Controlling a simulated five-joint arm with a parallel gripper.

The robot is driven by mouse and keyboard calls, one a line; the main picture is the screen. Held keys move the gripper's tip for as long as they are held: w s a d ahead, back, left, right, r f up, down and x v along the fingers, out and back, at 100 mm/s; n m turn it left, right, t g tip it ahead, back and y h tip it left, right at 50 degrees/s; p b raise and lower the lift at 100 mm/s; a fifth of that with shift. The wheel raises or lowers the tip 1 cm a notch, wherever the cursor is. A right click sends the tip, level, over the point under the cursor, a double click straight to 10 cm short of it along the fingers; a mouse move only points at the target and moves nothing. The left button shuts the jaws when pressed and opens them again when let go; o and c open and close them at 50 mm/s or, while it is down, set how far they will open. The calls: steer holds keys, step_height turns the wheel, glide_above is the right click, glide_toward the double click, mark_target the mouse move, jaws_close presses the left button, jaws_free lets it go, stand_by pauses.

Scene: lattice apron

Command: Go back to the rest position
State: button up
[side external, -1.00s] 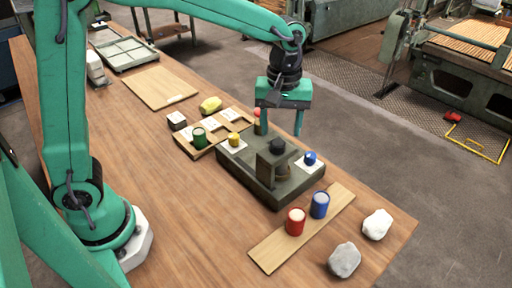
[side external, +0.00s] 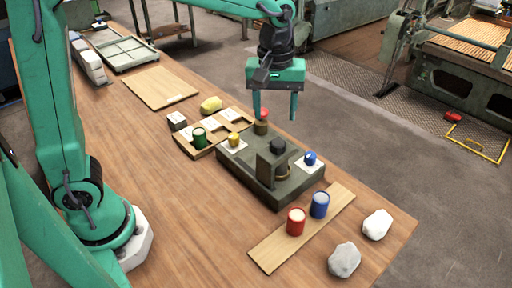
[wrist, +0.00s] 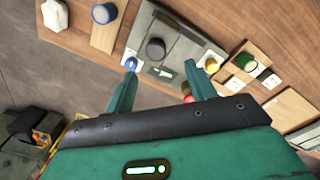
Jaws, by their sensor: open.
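My gripper (side external: 275,112) is open and empty, raised above the back of the dark grey fixture block (side external: 234,170). Its two green fingers point down and stand well apart; they also show in the wrist view (wrist: 166,78). The fixture carries a black round knob (side external: 277,146), a yellow knob (side external: 234,139) on a white card, a blue knob (side external: 310,158) on a white card, and a red-topped piece (side external: 262,122) at its back end. The red-topped piece is just below the fingers, with a gap.
A wooden board with a red can (side external: 296,222) and a blue can (side external: 320,205) lies in front. Two rocks (side external: 345,260) are at the near corner. A wooden tray with a green can (side external: 199,138) is left of the fixture. A flat board (side external: 160,87) lies further back.

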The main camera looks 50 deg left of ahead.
steer(key=s+a+r+m+t, duration=0.1)
steer(key=s+a+m, duration=0.3)
steer(key=s, duration=0.4)
steer(key=s+a+m+t, duration=0.4)
steer(key=s+a, duration=0.3)
steer(key=s, duration=0.2)
steer(key=shift+r, duration=0.35)
stand_by(1.0)
